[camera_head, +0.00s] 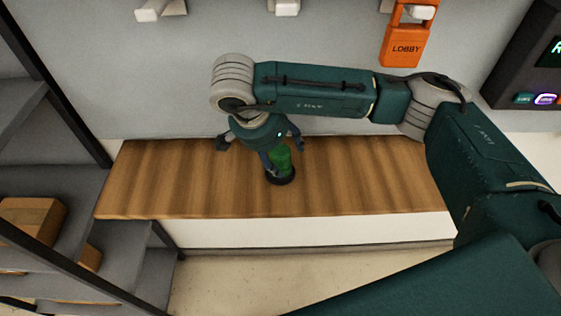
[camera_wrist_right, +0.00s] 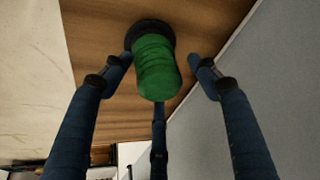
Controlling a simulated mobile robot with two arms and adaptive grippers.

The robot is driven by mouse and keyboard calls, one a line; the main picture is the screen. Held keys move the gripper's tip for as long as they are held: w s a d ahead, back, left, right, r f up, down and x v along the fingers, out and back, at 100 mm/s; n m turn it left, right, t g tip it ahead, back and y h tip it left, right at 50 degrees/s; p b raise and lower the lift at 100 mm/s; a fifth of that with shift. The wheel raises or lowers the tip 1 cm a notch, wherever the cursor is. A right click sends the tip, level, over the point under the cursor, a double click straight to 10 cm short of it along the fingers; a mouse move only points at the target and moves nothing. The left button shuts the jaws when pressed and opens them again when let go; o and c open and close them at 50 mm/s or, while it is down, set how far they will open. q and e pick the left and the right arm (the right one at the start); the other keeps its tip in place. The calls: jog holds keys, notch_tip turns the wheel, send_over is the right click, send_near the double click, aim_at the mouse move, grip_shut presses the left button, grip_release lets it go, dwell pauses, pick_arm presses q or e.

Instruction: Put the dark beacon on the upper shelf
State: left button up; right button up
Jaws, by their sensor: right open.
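The beacon (camera_head: 281,163) is a green ribbed cylinder on a black round base, with no glow visible. It stands upright on the wooden counter (camera_head: 170,180). In the right wrist view the beacon (camera_wrist_right: 156,75) shows between the spread fingers. My right gripper (camera_head: 262,148) is open at the beacon, with a finger on either side and a third behind; the side fingers are apart from it. A dark-framed rack at the left has grey shelves, one higher (camera_head: 22,98) and one lower (camera_head: 85,188). My left gripper is not in view.
Brown boxes (camera_head: 35,215) lie on the rack at lower left. An orange LOBBY tag (camera_head: 405,45) hangs on the grey wall behind the counter, near white hooks (camera_head: 160,8). A dark panel (camera_head: 525,65) is at the right. Most of the counter is bare.

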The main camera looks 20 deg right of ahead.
jog(key=shift+c, duration=0.3)
jog(key=shift+a, duration=0.1)
jog(key=c, duration=0.9)
grip_shut()
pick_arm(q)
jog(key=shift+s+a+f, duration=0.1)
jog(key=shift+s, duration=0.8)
